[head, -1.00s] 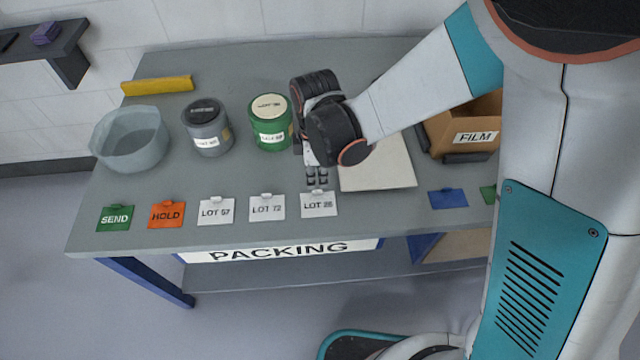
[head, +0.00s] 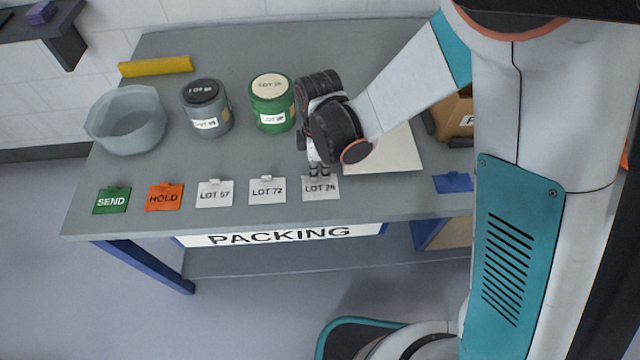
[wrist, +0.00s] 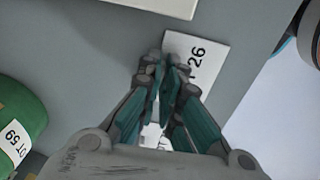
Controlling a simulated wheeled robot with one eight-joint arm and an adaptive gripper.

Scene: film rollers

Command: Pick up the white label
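The white label reading 26 (head: 321,188) lies on the table near its front edge, at the right end of a row of cards. It also shows in the wrist view (wrist: 203,62). Two similar white labels, LOT 57 (head: 215,194) and LOT 72 (head: 267,191), lie to its left. My gripper (head: 319,173) points down at the upper edge of the 26 label, where its small tab is hidden by the fingers. In the wrist view my fingertips (wrist: 168,80) are close together beside the label; whether they grip the tab cannot be told.
A green SEND card (head: 111,200) and orange HOLD card (head: 164,196) lie further left. A green jar (head: 272,104), grey jar (head: 207,108) and clear bowl (head: 127,122) stand behind. A pale board (head: 385,152) lies close right of my gripper, with a cardboard box (head: 457,112) beyond.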

